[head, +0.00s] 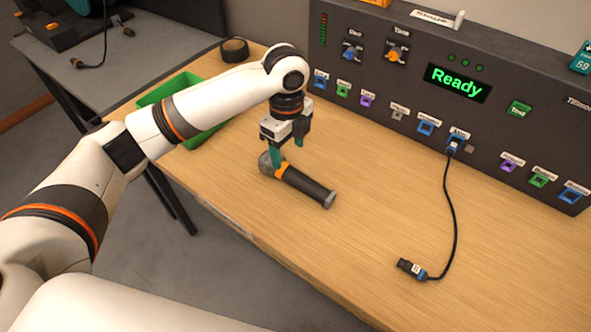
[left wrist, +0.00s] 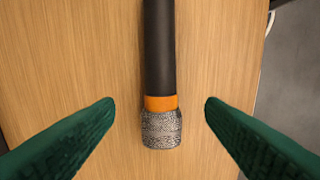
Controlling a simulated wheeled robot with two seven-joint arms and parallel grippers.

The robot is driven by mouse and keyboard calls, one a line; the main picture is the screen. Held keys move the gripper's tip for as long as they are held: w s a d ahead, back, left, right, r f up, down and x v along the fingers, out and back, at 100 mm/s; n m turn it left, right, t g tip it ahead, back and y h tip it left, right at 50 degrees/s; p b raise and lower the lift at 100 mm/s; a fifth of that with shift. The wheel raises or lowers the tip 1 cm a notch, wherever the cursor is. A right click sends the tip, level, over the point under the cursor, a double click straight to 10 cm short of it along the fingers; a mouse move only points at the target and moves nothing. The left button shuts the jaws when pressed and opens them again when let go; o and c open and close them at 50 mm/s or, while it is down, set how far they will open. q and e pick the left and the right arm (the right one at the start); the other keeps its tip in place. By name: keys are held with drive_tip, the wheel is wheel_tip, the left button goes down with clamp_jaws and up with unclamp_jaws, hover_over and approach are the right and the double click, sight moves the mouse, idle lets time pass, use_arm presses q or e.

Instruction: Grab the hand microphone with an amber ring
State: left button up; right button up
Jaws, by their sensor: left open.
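The hand microphone (head: 309,186) lies on its side on the wooden table (head: 365,240). It has a dark handle, a grey mesh head and an amber ring (head: 282,170) next to the head. In the left wrist view the microphone (left wrist: 159,55) runs down the middle, with the amber ring (left wrist: 160,103) just above the mesh head. My left gripper (head: 287,168) points down over the ring end. Its green fingers are open, one on each side of the microphone, with a gap on both sides in the left wrist view (left wrist: 160,108). My right gripper is not in view.
A dark control panel (head: 400,75) with a green "Ready" display stands along the table's back. A black cable (head: 450,215) hangs from it to a loose plug. A green bin (head: 170,92) and a roll of tape (head: 234,50) are behind my left arm. The front middle is clear.

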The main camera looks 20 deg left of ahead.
sight(287, 168)
use_arm(q)
wheel_tip(287, 168, down, 3)
drive_tip(key=shift+s+a+r, duration=0.1)
drive_tip(key=shift+a+r, duration=0.05)
drive_tip(key=shift+f, duration=0.3)
wheel_tip(287, 168, down, 4)
drive_tip(key=shift+f, duration=0.7)
drive_tip(key=shift+r, duration=0.1)
drive_tip(key=c, duration=1.2)
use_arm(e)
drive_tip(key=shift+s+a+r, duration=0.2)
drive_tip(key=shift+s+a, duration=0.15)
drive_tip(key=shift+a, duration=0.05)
